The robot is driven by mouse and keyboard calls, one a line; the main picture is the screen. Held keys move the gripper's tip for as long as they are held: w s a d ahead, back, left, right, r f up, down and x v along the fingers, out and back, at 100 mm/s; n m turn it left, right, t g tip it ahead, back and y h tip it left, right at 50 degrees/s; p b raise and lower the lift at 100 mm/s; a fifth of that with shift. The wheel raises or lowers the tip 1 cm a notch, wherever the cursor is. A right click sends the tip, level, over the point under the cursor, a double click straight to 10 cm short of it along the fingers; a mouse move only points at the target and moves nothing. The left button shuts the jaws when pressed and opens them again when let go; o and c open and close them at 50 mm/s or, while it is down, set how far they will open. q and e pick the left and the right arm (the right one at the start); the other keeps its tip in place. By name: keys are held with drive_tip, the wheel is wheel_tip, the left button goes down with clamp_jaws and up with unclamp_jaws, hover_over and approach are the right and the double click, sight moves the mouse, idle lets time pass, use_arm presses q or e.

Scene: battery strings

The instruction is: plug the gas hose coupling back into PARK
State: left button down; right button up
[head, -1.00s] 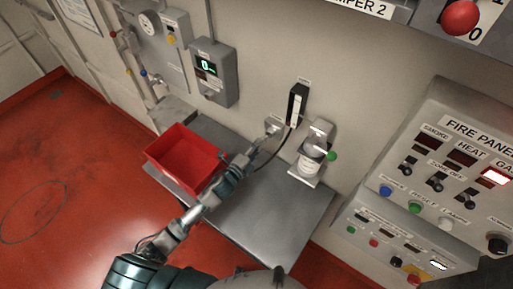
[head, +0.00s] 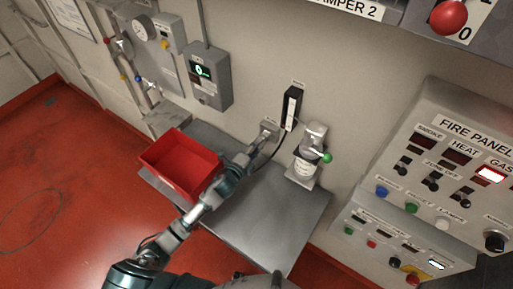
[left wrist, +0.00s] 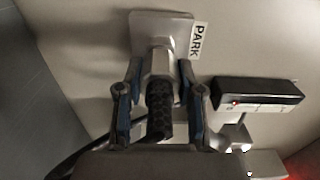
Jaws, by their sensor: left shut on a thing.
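My left gripper (left wrist: 160,72) is shut on the gas hose coupling (left wrist: 160,105), with its blue-padded fingers on either side. The coupling has a dark textured body and a silver front end. That end points at the square plate (left wrist: 175,22) of the PARK socket and overlaps it in the left wrist view; I cannot tell how deeply it is seated. The PARK label (left wrist: 199,41) is right of the plate. In the head view my left gripper (head: 248,157) is just below the PARK plate (head: 268,130), and the black hose (head: 272,153) curves down beside it. My right gripper is not in view.
A narrow black device (head: 291,107) is on the wall right of PARK. A white bottle with a green knob (head: 326,157) stands to the right. A red bin (head: 180,163) sits on the grey bench (head: 262,225) at left. The fire panel (head: 450,150) is far right.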

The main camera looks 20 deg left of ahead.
use_arm(q)
drive_tip(key=c, duration=0.7)
unclamp_jaws()
drive_tip(key=shift+w+a, duration=0.1)
drive_tip(key=shift+w, duration=0.05)
drive_tip(key=shift+o, duration=0.2)
drive_tip(key=shift+a, duration=0.1)
drive_tip(key=v, duration=1.2)
drive_tip(key=shift+f, duration=0.1)
